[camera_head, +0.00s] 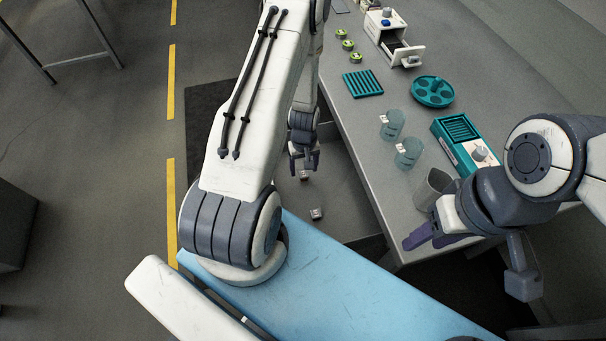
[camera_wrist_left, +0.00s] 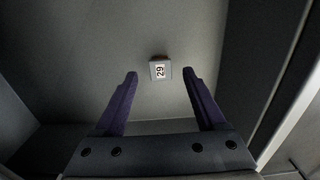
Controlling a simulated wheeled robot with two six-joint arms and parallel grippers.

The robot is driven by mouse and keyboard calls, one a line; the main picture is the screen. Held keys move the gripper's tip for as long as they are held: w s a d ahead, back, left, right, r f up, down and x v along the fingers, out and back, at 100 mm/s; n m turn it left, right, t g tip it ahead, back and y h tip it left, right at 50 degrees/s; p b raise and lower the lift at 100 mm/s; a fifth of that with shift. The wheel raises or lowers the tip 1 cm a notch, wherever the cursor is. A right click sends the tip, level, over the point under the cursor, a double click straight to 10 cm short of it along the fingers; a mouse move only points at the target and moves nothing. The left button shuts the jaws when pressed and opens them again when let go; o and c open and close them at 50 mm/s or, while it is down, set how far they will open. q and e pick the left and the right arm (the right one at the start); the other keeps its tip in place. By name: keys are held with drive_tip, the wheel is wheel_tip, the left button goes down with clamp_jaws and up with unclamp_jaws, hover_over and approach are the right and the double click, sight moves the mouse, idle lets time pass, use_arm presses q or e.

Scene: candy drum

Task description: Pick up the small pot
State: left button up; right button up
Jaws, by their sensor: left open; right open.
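My left gripper (camera_head: 304,163) hangs open and empty at the left side of the table, and its two fingers show apart in the left wrist view (camera_wrist_left: 158,75). Beyond the fingertips in that view is a small light block-like thing marked 29 (camera_wrist_left: 160,71), not touched by them. In the head view two small pale things lie low beside the table, one just below my left gripper (camera_head: 305,176) and one nearer (camera_head: 317,214). I cannot tell which thing is the small pot. My right gripper (camera_head: 418,238) is open at the table's near edge, beside a grey cup (camera_head: 433,190).
The grey table (camera_head: 375,170) holds two clear labelled jars (camera_head: 392,125) (camera_head: 408,152), a teal rack (camera_head: 362,83), a round teal tray (camera_head: 433,91), a teal box (camera_head: 463,140), small green-topped items (camera_head: 348,45) and a white drawer unit (camera_head: 393,28).

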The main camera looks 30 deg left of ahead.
sight(304, 176)
use_arm(q)
drive_tip(key=shift+f, duration=1.4)
clamp_jaws()
drive_tip(key=shift+r, duration=0.1)
